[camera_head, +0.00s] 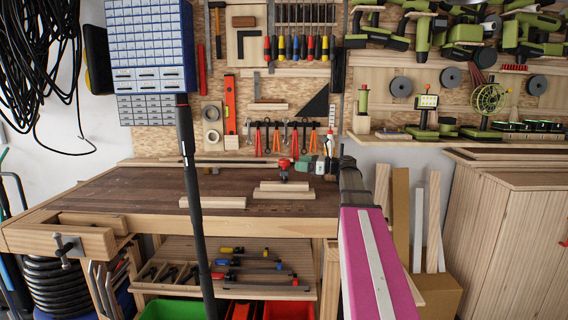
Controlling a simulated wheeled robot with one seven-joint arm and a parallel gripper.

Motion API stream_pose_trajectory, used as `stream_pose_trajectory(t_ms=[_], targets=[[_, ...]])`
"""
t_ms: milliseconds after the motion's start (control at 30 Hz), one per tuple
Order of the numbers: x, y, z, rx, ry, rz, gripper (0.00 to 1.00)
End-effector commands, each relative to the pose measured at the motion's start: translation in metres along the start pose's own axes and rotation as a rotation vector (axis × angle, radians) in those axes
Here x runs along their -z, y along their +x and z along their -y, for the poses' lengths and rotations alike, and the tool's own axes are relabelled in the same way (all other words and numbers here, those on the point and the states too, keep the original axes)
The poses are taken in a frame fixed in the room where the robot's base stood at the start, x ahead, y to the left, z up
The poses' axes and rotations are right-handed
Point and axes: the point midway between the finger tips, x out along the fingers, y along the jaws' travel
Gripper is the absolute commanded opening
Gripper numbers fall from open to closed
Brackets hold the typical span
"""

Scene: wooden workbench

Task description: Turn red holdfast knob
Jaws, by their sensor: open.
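The red holdfast knob (284,162) stands on the wooden workbench (150,190), behind the stacked boards, in the head view. Its dark body below the knob is small and hard to make out. My pink arm reaches in from the lower right. My gripper (301,166) is at the end of this arm, just right of the knob and pointing left towards it. The gripper is open. Its fingers are too small to show whether they touch the knob or are apart from it.
Light wooden boards (284,190) lie stacked in front of the knob, and another board (213,202) lies to their left. A wooden vise (68,240) is at the bench's left end. Tools hang on the back wall. The bench's left part is mostly clear.

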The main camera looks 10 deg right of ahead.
Motion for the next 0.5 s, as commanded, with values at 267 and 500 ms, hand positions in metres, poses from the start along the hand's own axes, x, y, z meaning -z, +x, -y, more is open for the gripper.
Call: stream_pose_trajectory(t_ms=[267,500], targets=[[0.000,0.050,0.000,-0.002,-0.001,-0.001,0.76],[0.000,0.072,0.000,0.000,-0.001,-0.001,0.76]])
